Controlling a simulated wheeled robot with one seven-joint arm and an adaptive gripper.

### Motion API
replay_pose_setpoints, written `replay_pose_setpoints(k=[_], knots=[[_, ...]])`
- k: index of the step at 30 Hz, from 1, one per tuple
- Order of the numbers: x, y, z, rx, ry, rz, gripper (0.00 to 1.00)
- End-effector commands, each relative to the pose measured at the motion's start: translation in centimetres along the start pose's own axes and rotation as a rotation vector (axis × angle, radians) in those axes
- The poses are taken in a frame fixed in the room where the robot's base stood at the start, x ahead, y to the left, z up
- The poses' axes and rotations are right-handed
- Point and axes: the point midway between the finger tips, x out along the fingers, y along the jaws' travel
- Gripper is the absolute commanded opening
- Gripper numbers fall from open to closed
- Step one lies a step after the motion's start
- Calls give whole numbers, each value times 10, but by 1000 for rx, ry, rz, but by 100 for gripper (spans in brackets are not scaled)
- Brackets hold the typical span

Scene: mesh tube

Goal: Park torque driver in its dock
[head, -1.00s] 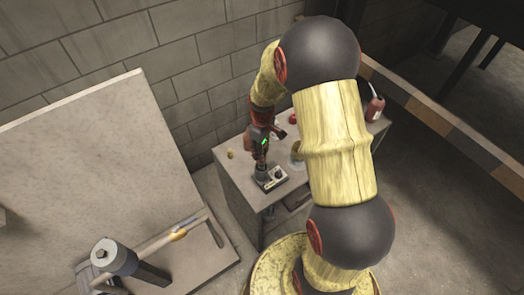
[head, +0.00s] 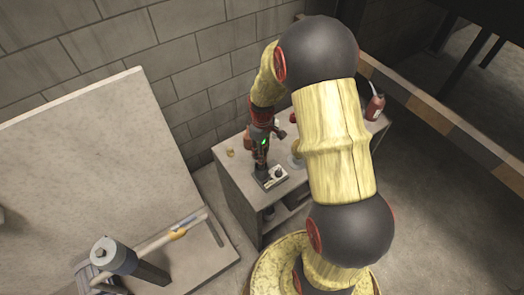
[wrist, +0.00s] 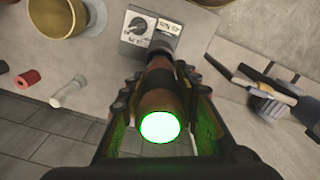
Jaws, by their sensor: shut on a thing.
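My gripper (wrist: 158,100) is shut on the torque driver (wrist: 160,98), a brown cylinder whose near end glows green in the wrist view. In the head view my gripper (head: 261,146) is over the bench, behind my arm, with a small green light showing. The grey dock block (wrist: 150,30), with a dial and a label plate, lies just beyond the driver's far end. The dock also shows in the head view (head: 272,176), at the bench's front edge. A dark ring surrounds the driver's far end beside the block. I cannot tell whether the tip is seated in it.
The bench top (head: 232,179) holds a brass cup (wrist: 57,18), a red cylinder (wrist: 27,78) and a pale bolt-like piece (wrist: 69,92) to the left. A red bottle (head: 375,107) stands at the bench's far right.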

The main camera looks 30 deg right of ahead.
Motion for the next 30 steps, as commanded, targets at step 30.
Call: replay_pose_setpoints(k=[30], knots=[[10,1,-1,0,2,1,0]])
